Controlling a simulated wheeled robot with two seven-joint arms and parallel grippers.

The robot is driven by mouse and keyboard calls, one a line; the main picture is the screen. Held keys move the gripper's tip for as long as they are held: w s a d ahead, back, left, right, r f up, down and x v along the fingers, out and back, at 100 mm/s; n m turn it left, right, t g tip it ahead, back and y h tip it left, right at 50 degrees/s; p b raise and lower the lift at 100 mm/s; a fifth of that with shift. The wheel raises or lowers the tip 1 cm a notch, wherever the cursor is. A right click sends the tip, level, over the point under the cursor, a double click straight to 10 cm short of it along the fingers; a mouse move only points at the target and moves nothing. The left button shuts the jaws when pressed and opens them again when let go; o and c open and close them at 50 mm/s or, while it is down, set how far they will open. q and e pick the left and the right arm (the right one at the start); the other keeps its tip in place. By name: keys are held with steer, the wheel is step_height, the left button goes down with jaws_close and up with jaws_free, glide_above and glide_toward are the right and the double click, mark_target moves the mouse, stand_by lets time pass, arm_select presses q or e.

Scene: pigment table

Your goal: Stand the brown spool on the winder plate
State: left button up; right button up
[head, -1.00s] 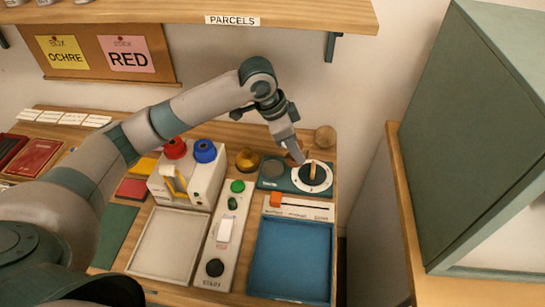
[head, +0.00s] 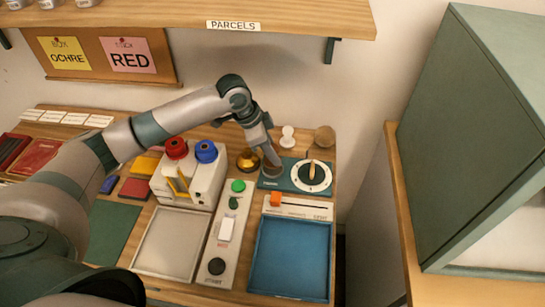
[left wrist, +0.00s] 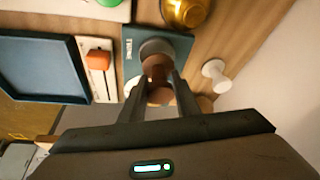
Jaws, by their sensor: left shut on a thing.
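My left gripper (head: 271,158) is shut on the brown spool (left wrist: 155,69). In the left wrist view the spool sits between the two fingers (left wrist: 152,88). In the head view the gripper hides most of it. The winder is a teal base (head: 292,186) with a grey round plate (left wrist: 157,46) and a white-rimmed dial (head: 312,177). The spool is over the grey plate and overlaps its near part in the left wrist view. I cannot tell whether it touches the plate. My right gripper is not in view.
A white spool (head: 288,137) and a round brown thing (head: 325,136) stand behind the winder. An amber bowl (head: 248,160) is close on the left. A blue tray (head: 290,258) and a slider with an orange knob (head: 276,199) lie in front. The parcels shelf (head: 180,14) hangs above.

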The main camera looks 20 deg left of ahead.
arm_select(q)
step_height(320, 180, down, 2)
steer(key=shift+p, duration=0.35)
steer(key=shift+f, duration=0.45)
steer(key=shift+f, duration=0.1)
steer(key=o, duration=1)
steer(key=b+v, duration=0.2)
steer(key=v, duration=1)
